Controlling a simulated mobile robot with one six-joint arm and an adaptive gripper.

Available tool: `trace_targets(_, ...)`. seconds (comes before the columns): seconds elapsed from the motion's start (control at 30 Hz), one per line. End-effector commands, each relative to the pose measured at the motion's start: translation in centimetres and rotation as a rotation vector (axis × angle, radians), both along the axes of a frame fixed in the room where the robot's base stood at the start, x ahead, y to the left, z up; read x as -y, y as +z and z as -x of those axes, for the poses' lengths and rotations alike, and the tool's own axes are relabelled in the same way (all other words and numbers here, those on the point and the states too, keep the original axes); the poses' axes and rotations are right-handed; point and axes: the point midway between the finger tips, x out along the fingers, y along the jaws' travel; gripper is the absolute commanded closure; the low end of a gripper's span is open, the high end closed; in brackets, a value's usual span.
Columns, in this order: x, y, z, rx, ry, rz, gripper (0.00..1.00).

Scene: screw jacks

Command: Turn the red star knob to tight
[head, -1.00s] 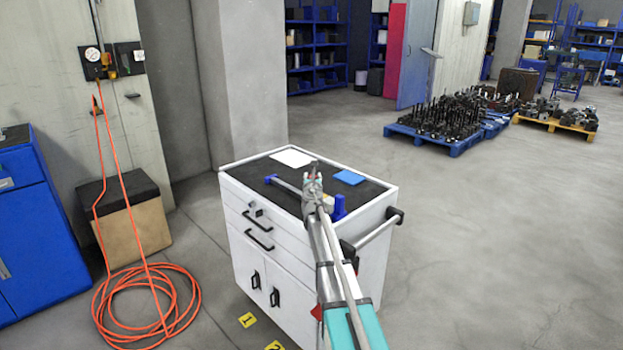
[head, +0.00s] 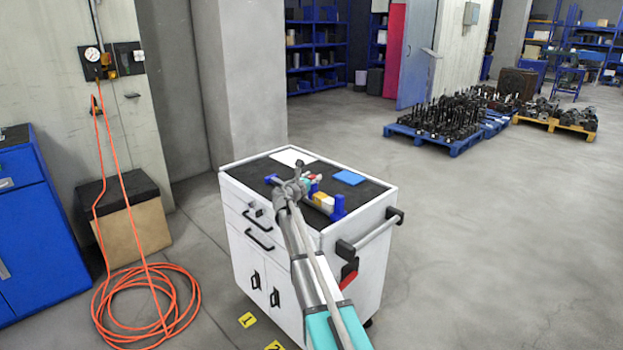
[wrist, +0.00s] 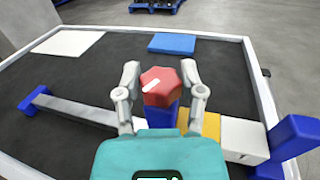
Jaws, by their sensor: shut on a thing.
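The red star knob (wrist: 161,86) is in the middle of the wrist view, on top of a blue post (wrist: 161,115). A white mark shows on the left part of its top. My gripper (wrist: 160,78) has one finger on each side of the knob and is shut on it. In the head view my gripper (head: 298,172) is over the cart top, and I cannot make out the knob clearly there.
A grey bar (wrist: 75,109) with a blue end lies to the left. Yellow (wrist: 208,125) and white (wrist: 243,138) blocks and a blue upright (wrist: 293,138) stand to the right. White (wrist: 68,43) and blue (wrist: 172,44) plates lie farther back on the white cart (head: 366,240).

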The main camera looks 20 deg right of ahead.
Motion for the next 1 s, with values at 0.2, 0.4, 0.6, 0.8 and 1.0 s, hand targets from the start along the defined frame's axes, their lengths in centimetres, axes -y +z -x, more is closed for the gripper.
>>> trace_targets(0.2, 0.17, 0.00, 0.11, -0.001, -0.009, 0.001, 0.97)
trace_targets(0.4, 0.16, 0.00, 0.12, -0.001, -0.009, 0.001, 0.44)
trace_targets(0.6, 0.07, 0.00, 0.08, -0.001, -0.006, 0.001, 0.13)
trace_targets(0.8, -0.01, 0.00, 0.03, 0.000, -0.005, 0.000, 0.13)
trace_targets(1.0, -0.13, 0.00, 0.08, 0.000, -0.004, 0.000, 0.13)
